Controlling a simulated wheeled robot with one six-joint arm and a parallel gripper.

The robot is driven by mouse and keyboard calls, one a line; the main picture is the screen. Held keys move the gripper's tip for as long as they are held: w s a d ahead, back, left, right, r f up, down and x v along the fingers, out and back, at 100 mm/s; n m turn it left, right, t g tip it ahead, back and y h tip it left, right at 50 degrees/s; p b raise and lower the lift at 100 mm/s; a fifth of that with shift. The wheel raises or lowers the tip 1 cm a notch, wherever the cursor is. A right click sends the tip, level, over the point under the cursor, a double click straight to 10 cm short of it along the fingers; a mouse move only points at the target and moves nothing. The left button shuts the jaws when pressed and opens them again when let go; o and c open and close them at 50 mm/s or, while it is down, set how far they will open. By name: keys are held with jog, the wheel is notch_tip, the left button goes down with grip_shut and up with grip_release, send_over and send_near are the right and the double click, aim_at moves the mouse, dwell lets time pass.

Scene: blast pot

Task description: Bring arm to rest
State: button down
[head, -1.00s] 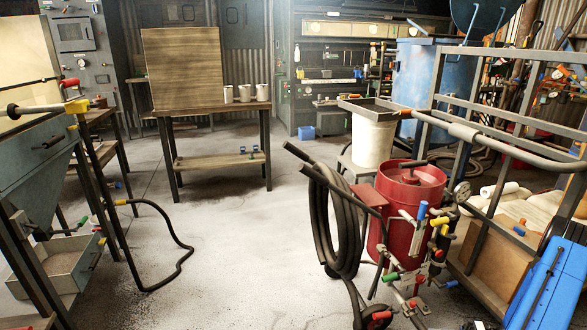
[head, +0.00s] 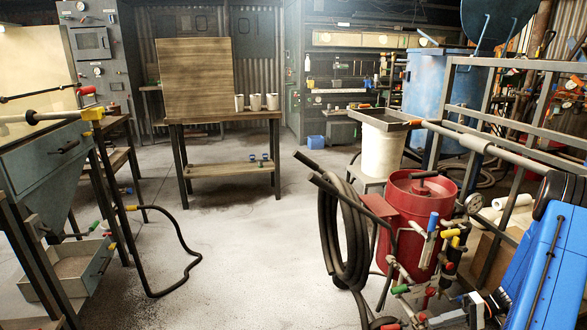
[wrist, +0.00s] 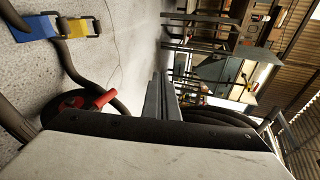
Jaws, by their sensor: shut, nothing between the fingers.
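In the wrist view my gripper (wrist: 163,80) shows as two dark grey fingers lying side by side. They are shut and no object shows between them. A blue arm section of mine (head: 545,265) with a black joint stands at the lower right of the head view. I cannot pick out the fingertips in the head view. In the wrist view a black round part with a red handle (wrist: 105,97) lies left of the fingers, apparently close. Whether anything touches the gripper cannot be told.
The red blast pot (head: 415,215) with coiled black hose (head: 345,235) and coloured valve handles (head: 432,222) stands left of my arm. A white bucket (head: 383,150) is behind it. A grey rail frame (head: 500,110) is at right. A workbench (head: 225,115) holds cups. The middle floor (head: 235,235) is clear.

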jog(key=s+a+r+n+g+h, duration=0.1)
jog(key=s+a+r+g+h, duration=0.2)
jog(key=a+r, duration=0.65)
jog(key=s+a+r+n+h, duration=0.15)
jog(key=a+r+h, duration=0.4)
jog(key=r, duration=0.65)
jog(key=s+a+r+t+h, duration=0.3)
jog(key=s+r, duration=0.3)
jog(key=s, duration=0.2)
jog(key=s+a+r+m+t+h, duration=0.1)
jog(key=s+a+r+t+h, duration=0.2)
jog(key=s+a+r, duration=0.3)
jog(key=shift+s+r+t, duration=0.15)
jog(key=shift+s+t, duration=0.35)
jog(key=shift+s, duration=1.2)
